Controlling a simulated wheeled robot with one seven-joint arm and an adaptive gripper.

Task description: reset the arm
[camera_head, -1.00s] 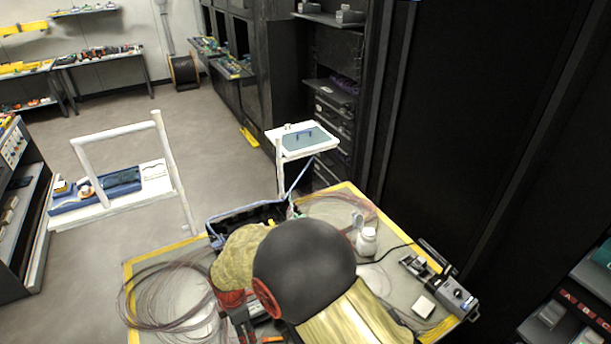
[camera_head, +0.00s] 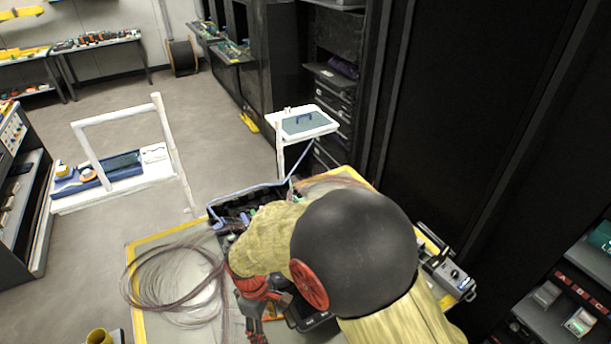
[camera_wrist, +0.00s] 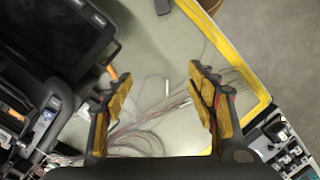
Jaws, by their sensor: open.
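My gripper (camera_wrist: 160,98) is open and empty in the wrist view, its two yellow-padded fingers wide apart above the grey table top (camera_wrist: 150,55). Thin fibre strands (camera_wrist: 135,140) lie below and between the fingers. A small white stick (camera_wrist: 167,88) lies between them, further down on the table. In the head view, my bent arm covers the middle and right of the yellow-edged table (camera_head: 150,255), and the gripper end points down near the table's front, partly cut off by the frame.
A dark device with a screen (camera_wrist: 65,35) stands close left of my gripper. A fibre coil (camera_head: 175,285) lies at the table's left. A blue-edged case (camera_head: 235,205) and a grey device (camera_head: 448,275) are near my arm. Tall black racks (camera_head: 480,100) stand at the right.

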